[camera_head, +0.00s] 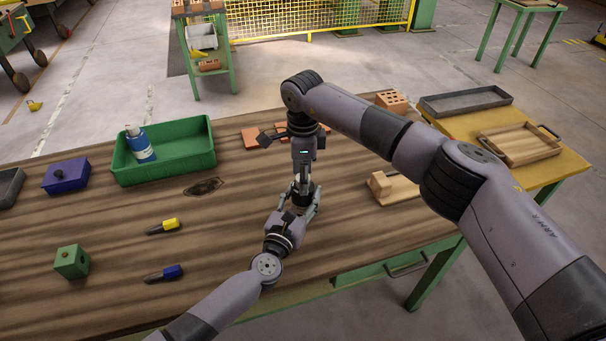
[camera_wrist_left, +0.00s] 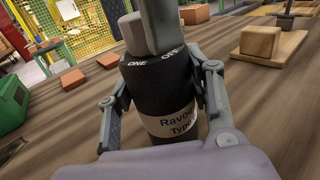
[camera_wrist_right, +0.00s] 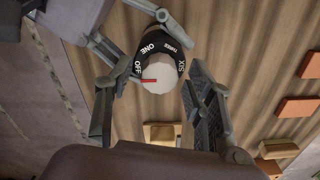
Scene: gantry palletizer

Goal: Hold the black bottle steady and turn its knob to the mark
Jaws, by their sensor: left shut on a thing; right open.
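The black bottle (camera_wrist_left: 160,90) stands upright on the workbench in the left wrist view, with a pale label partly reading "Ravou… Type". My left gripper (camera_wrist_left: 165,98) is shut around its body, one finger on each side. A pale grey knob (camera_wrist_left: 133,34) tops the bottle. In the right wrist view the knob (camera_wrist_right: 160,76) has a red pointer line directed left, close to the OFF mark. ONE, THREE and SIX also show on the black collar. My right gripper (camera_wrist_right: 150,88) is open above the knob, its fingers apart on either side. In the head view the grippers mostly hide the bottle.
On the wooden bench (camera_head: 220,235), a green bin (camera_head: 190,155) holds a blue bottle (camera_head: 138,146). Yellow (camera_head: 165,227) and blue (camera_head: 165,273) handled tools lie left. A wooden block on a board (camera_head: 393,187) is right, with reddish tiles (camera_head: 252,137) behind.

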